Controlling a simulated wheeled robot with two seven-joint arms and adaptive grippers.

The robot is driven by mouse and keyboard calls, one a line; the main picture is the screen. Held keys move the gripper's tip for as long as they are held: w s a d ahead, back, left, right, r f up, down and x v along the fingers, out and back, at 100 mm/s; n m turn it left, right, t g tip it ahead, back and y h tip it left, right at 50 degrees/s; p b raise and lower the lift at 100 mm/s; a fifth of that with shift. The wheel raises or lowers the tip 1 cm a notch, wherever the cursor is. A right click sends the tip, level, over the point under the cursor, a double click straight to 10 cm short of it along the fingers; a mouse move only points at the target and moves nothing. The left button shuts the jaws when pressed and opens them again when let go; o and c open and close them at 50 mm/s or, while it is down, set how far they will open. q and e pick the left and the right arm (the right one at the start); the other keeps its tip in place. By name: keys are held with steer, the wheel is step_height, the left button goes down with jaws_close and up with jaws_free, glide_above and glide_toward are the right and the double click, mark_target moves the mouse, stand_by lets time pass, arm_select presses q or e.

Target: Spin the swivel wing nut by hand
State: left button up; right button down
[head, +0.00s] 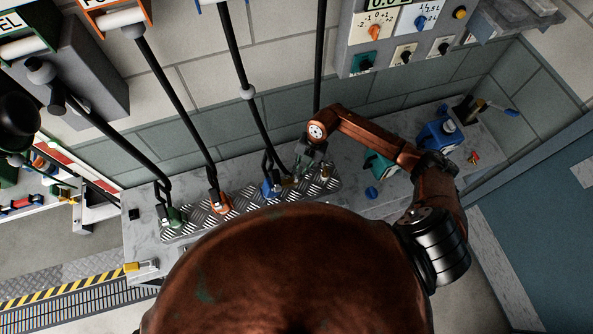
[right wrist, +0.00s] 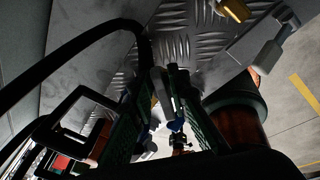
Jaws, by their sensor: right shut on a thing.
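My right gripper (head: 306,168) reaches down to the far right part of the tread plate, just right of the blue fitting. In the right wrist view the right gripper (right wrist: 158,90) has its fingers close together on a small grey piece (right wrist: 162,88). This looks like the swivel wing nut, but the fingers and shadow hide most of it, so its wings and angle cannot be made out. My left gripper is not in view.
The tread plate (head: 245,205) carries green (head: 175,217), orange (head: 219,202) and blue (head: 270,187) fittings on dark rods. A control panel (head: 400,35) hangs above.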

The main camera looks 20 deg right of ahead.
steer(key=shift+s+r+m+p, duration=0.1)
steer(key=shift+m+p, duration=0.9)
steer(key=shift+p, duration=0.2)
steer(key=shift+d+m+p, duration=0.1)
steer(key=shift+m+p, duration=0.2)
steer(key=shift+m, duration=0.1)
steer(key=m+p, duration=0.2)
steer(key=p, duration=0.1)
steer(key=shift+s+m, duration=0.2)
steer(key=shift+m, duration=0.2)
